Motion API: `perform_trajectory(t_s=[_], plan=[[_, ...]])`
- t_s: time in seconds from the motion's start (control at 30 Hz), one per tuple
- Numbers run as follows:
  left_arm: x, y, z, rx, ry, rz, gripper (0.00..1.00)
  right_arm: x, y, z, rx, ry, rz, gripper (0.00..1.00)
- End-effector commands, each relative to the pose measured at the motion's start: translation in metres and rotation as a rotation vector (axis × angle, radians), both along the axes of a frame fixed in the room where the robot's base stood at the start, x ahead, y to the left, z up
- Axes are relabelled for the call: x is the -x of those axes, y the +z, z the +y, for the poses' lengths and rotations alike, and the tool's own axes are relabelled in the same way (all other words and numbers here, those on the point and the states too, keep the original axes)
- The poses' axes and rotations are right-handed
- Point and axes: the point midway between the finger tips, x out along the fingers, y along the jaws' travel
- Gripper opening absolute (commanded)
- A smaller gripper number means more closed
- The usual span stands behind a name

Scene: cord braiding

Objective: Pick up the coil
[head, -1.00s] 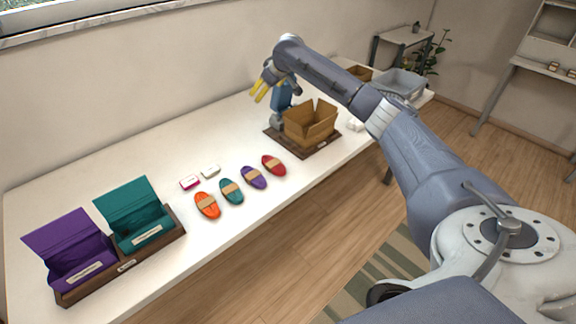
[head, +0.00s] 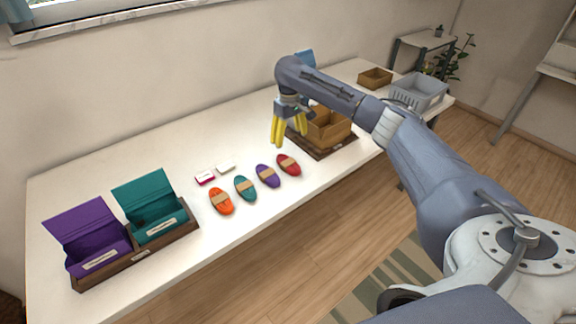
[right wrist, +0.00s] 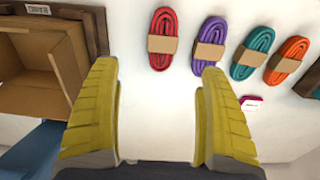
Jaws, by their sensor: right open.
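Several cord coils with tan paper bands lie in a row on the white table: orange (head: 221,201), teal (head: 245,188), purple (head: 268,176) and red (head: 289,164). The same coils show in the right wrist view, with red (right wrist: 163,38), purple (right wrist: 210,44), teal (right wrist: 252,52) and orange (right wrist: 290,60). My right gripper (head: 278,140) has yellow fingers pointing down, above the table behind the red and purple coils. In the right wrist view its fingers (right wrist: 160,115) are wide apart with nothing between them. My left gripper is out of view.
An open cardboard box (head: 330,130) stands on a dark board right of the gripper. Purple (head: 92,240) and teal (head: 150,207) open boxes sit in a wooden tray at left. A grey basket (head: 420,93) stands far right.

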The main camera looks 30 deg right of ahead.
Motion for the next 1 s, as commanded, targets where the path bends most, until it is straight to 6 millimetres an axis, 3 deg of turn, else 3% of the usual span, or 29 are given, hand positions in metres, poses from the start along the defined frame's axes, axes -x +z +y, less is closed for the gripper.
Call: perform_trajectory(t_s=[0.3,0.77,1.0], plan=[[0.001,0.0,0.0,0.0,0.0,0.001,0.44,0.001,-0.056,0.001,-0.002,0.0,0.001,0.78],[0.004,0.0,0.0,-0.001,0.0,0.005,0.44,0.0,-0.086,0.002,-0.002,0.0,-0.001,0.78],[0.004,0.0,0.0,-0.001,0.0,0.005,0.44,0.002,-0.115,0.005,-0.002,0.0,0.001,0.78]])
